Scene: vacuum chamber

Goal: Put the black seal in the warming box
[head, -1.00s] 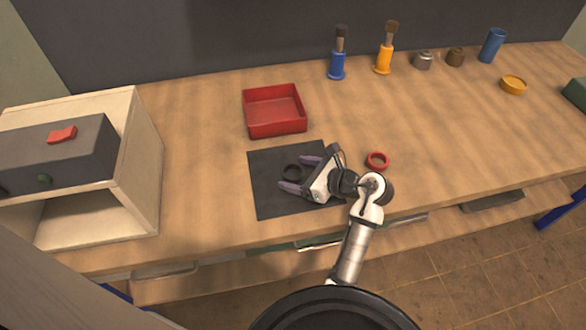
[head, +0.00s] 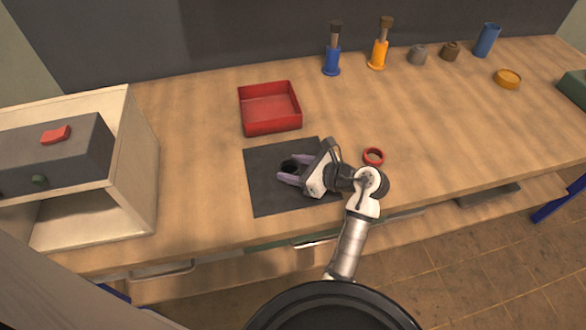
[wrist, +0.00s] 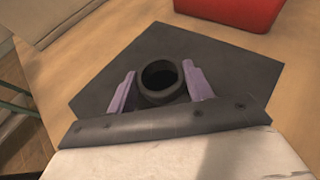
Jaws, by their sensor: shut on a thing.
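The black seal (head: 289,164) is a dark ring over the dark mat (head: 260,194). In the wrist view the seal (wrist: 163,97) sits between the two purple fingers, its opening facing the camera. My gripper (head: 284,169) is shut on it, low over the mat; I cannot tell whether the seal still touches the mat. A pale open-fronted box (head: 143,165) stands at the left of the bench. A dark grey unit (head: 80,160) with a red switch and a green knob sits in its upper part, above an open space; this looks like the warming box.
A red tray (head: 270,128) stands behind the mat. A red ring (head: 373,156) lies right of my gripper. Blue and orange brush holders, small jars, a blue cylinder (head: 487,40) and a yellow ring (head: 507,79) stand farther back. Bench between mat and pale box is clear.

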